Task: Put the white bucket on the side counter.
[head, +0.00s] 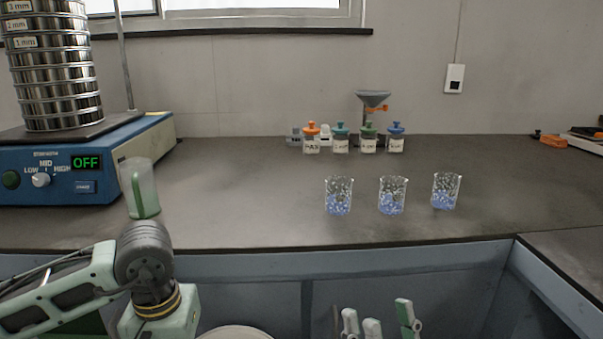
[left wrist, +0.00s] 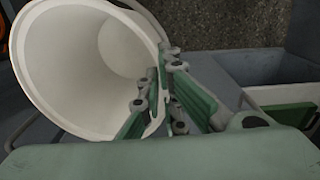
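The white bucket (left wrist: 55,75) fills the left of the left wrist view, its open mouth facing the camera. In the head view only a bit of its rim (head: 236,333) shows at the bottom edge. My left gripper (left wrist: 160,100) has its fingers on both sides of the bucket's rim and is shut on it; its fingers are hidden in the head view. My right gripper (head: 385,322) shows at the bottom of the head view, its fingers apart with nothing between them. A counter section (head: 575,250) adjoins at the right; I cannot tell if it is the side counter.
A sieve shaker (head: 120,165) with stacked sieves (head: 55,75) stands on the dark counter (head: 250,200) at left. Three beakers with blue contents (head: 391,200) stand near the front middle. Several lidded jars (head: 340,143) and a funnel (head: 372,98) stand behind. The right stretch is mostly clear.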

